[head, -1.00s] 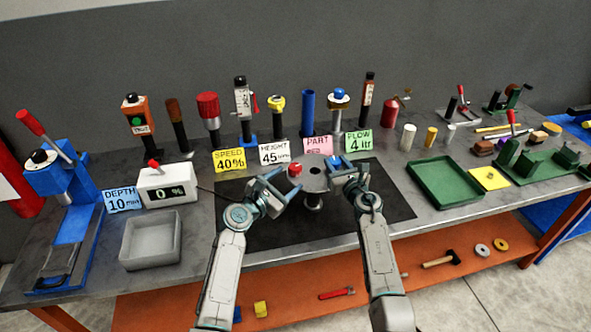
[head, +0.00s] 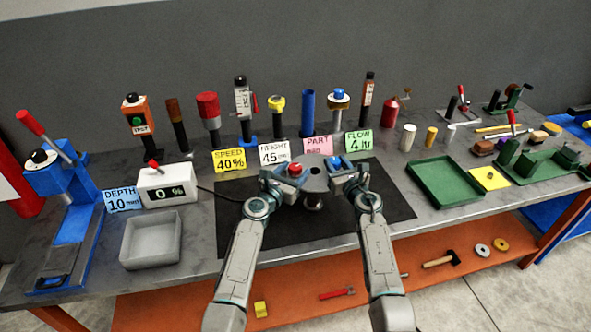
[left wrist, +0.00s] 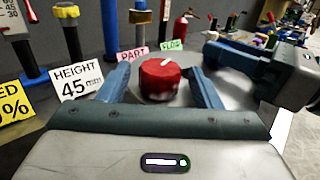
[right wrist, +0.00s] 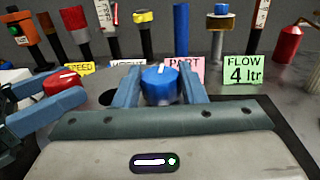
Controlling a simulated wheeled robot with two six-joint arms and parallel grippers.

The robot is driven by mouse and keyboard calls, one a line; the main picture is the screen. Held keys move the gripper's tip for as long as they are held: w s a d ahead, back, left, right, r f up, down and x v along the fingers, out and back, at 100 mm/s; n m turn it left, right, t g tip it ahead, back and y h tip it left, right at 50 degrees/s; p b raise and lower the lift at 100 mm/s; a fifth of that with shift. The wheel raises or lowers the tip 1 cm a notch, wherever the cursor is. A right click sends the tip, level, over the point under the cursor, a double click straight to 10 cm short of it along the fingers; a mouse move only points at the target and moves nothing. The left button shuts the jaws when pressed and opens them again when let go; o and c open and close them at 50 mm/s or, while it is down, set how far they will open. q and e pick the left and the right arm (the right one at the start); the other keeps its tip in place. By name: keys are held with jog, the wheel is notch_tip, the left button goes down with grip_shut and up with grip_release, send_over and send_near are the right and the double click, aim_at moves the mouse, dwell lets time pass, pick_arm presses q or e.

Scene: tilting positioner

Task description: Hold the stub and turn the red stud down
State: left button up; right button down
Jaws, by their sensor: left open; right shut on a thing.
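The red stud (head: 295,169) stands on the left of a grey round plate (head: 316,181) and has a white mark on its top (left wrist: 160,80). My left gripper (head: 287,175) is open, with one finger on each side of the red stud and a gap showing in the left wrist view. The blue stub (right wrist: 162,86), also with a white mark on top, stands on the right of the plate. My right gripper (right wrist: 162,92) is shut on the blue stub. The stub's lower part is hidden in the right wrist view.
The plate is above a dark mat (head: 240,232). Cards, including the pink PART card (head: 317,146), and several upright tools stand behind. A grey bin (head: 151,240) is at left, a green tray (head: 444,182) at right.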

pick_arm(q)
jog(key=shift+w+d, duration=0.3)
jog(key=shift+w, duration=0.3)
jog(key=c, duration=1)
jog(key=shift+m+g+h, duration=0.3)
jog(key=shift+m+h, duration=0.1)
jog(key=shift+h, duration=0.2)
jog(key=m+g+h, duration=0.4)
jog(key=h, duration=0.1)
jog(key=shift+m+g, duration=0.3)
jog(key=shift+g, duration=0.1)
jog(key=shift+m+g+h, duration=1.6)
jog(key=shift+m+g, duration=0.3)
jog(key=shift+g, duration=1)
